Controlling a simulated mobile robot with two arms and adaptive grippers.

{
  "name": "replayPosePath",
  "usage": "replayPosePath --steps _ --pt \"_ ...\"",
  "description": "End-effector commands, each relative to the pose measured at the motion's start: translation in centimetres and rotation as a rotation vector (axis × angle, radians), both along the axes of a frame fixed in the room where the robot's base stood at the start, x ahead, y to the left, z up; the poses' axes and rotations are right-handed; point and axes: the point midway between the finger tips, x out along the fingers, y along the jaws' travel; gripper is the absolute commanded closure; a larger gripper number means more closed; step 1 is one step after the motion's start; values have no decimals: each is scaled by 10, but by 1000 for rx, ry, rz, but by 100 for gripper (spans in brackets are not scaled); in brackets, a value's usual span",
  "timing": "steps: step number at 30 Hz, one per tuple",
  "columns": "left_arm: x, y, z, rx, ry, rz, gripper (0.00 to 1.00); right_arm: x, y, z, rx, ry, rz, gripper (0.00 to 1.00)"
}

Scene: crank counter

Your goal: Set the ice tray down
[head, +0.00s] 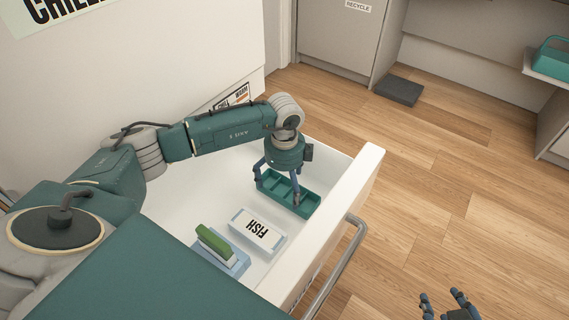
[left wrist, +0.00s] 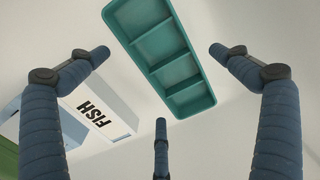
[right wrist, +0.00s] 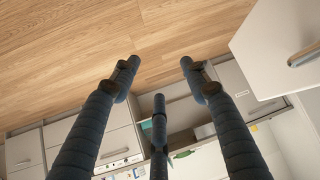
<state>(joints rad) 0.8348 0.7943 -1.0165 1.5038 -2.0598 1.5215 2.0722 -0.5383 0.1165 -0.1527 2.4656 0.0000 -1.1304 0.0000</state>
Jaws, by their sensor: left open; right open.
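The teal ice tray (head: 299,205), with several compartments, lies in the open white drawer (head: 330,225) near its front wall. In the left wrist view the tray (left wrist: 165,60) lies between and beyond my fingertips, with a gap on each side. My left gripper (head: 280,185) is open over the tray, fingers pointing down; it also shows in the left wrist view (left wrist: 158,50). My right gripper (head: 447,298) is open and empty, away from the drawer at the lower right of the head view. It also shows in the right wrist view (right wrist: 158,62).
A white box marked FISH (head: 257,232) lies beside the tray in the drawer. A green item (head: 213,241) sits on a blue-white box (head: 232,264) closer to me. The drawer handle (head: 335,270) juts out over the wooden floor.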

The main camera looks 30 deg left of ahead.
Motion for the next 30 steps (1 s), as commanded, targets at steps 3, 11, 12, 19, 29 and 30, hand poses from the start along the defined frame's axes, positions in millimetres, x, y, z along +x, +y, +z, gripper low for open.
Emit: replayPosePath --steps 3,11,12,19,29,30 --pt "0 0 7 0 0 0 0 -24 -8 -14 -25 112 -8 55" --pt "0 0 28 0 0 0 0 -83 -27 -29 -76 357 -29 55" --pt "0 0 31 0 0 0 0 -93 -29 -30 -83 393 -31 55" --pt "0 0 59 0 -1 0 0 -104 -33 -59 -101 494 -34 55" --pt "0 0 78 0 0 0 0 -100 -31 -129 -103 524 -27 55" --pt "0 0 79 0 0 0 0 -100 -30 -134 -103 526 -27 55"
